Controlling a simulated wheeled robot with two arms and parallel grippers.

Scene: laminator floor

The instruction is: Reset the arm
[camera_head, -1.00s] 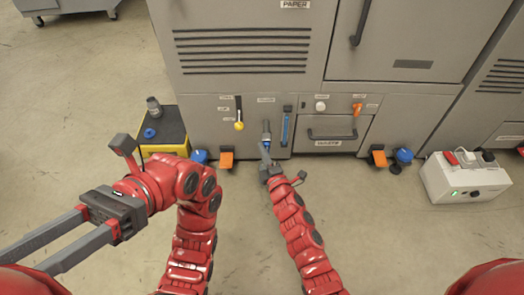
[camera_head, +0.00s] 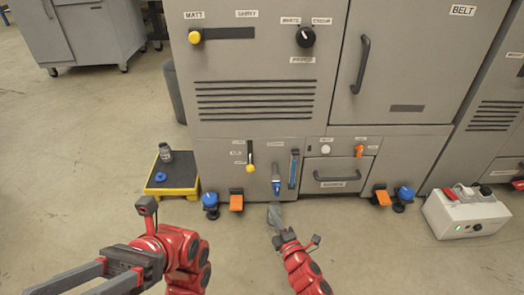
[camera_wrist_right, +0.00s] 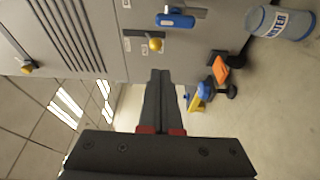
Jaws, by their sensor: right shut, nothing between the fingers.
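My right gripper (camera_head: 274,212) is in front of the machine, just below the blue-tipped lever (camera_head: 276,186) on its lower panel, with a small gap in the picture. In the right wrist view its fingers (camera_wrist_right: 160,76) are together with nothing between them. A blue handle (camera_wrist_right: 175,19) and a yellow knob (camera_wrist_right: 155,44) show beyond them. My left gripper (camera_head: 72,288) is at the lower left over bare floor. Its two fingers are apart and look empty; their tips are cut off by the frame edge.
The grey machine (camera_head: 255,65) fills the back. A yellow-edged platform (camera_head: 172,191) holds a dark bottle (camera_head: 166,152). A white switch box (camera_head: 462,213) is on the right. Front floor is open. The wrist view shows a WATER container (camera_wrist_right: 280,22).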

